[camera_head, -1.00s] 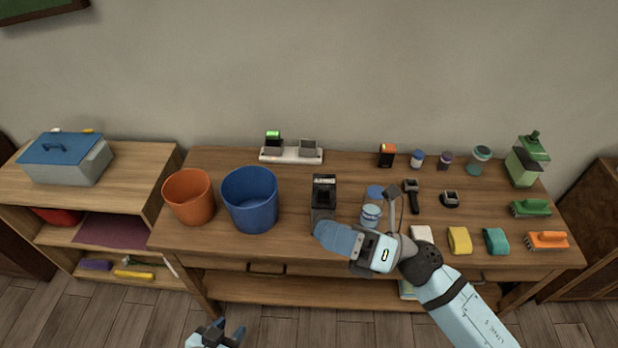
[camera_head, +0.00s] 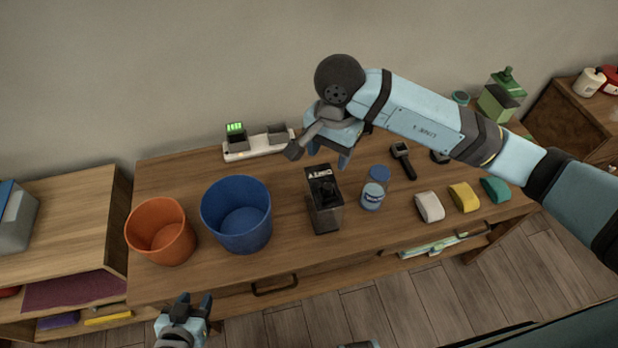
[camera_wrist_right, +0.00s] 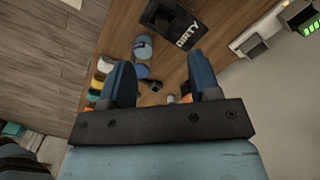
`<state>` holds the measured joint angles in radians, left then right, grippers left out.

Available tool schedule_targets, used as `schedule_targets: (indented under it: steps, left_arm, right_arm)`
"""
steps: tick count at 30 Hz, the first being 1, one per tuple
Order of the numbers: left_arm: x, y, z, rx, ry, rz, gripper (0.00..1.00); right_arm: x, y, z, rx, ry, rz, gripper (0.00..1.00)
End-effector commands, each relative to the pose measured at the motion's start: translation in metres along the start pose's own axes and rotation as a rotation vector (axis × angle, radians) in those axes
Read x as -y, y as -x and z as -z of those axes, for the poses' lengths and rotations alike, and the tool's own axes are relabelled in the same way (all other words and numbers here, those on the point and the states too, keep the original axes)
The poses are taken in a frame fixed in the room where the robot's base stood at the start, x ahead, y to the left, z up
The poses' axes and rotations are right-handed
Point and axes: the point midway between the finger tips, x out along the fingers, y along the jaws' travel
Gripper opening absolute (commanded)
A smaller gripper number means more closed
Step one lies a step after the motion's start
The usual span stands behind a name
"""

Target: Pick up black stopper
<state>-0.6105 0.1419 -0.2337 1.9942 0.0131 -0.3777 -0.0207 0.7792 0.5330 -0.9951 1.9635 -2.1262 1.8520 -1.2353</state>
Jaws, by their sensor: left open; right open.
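A black container (camera_head: 325,208) labelled "DIRTY" stands upright near the middle of the table; it also shows in the right wrist view (camera_wrist_right: 186,28). A dark piece shows at its opening in the right wrist view (camera_wrist_right: 162,18); I cannot tell whether it is the black stopper. My right gripper (camera_head: 328,155) is open and empty, above the table behind the container. In the right wrist view its two blue fingers (camera_wrist_right: 162,78) are spread, with the container beyond them. My left gripper (camera_head: 196,303) is open and empty in front of the table's front edge.
A blue bin (camera_head: 237,238) and an orange bin (camera_head: 160,252) stand left of the container. A blue-capped jar (camera_head: 373,193) stands close on its right. A charger (camera_head: 258,148) is at the back. White, yellow and teal pieces (camera_head: 430,207) lie at the front right.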

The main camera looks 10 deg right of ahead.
Motion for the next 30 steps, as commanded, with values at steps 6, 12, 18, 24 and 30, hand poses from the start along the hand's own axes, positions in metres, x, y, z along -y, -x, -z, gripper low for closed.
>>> schedule_targets:
  steps: [6, 12, 18, 24, 30]
  left_arm:
    - [-0.001, 0.002, 0.001, 0.002, 0.002, -0.002, 0.43]
    - [-0.005, 0.007, 0.006, 0.006, 0.006, -0.005, 0.43]
    - [-0.004, 0.009, 0.009, 0.005, 0.005, -0.003, 0.43]
    - [-0.001, 0.012, 0.014, 0.004, 0.004, 0.002, 0.43]
    - [0.003, 0.018, 0.023, 0.000, 0.001, 0.010, 0.43]
  right_arm:
    - [-0.003, -0.011, 0.010, -0.051, 0.009, -0.023, 0.57]
    - [-0.003, -0.050, 0.011, -0.048, 0.008, -0.022, 0.57]
    - [-0.003, -0.077, 0.013, -0.048, 0.008, -0.019, 0.57]
    - [-0.003, -0.091, 0.015, -0.047, 0.007, -0.021, 0.57]
    - [-0.002, -0.121, 0.019, -0.046, 0.007, -0.020, 0.57]
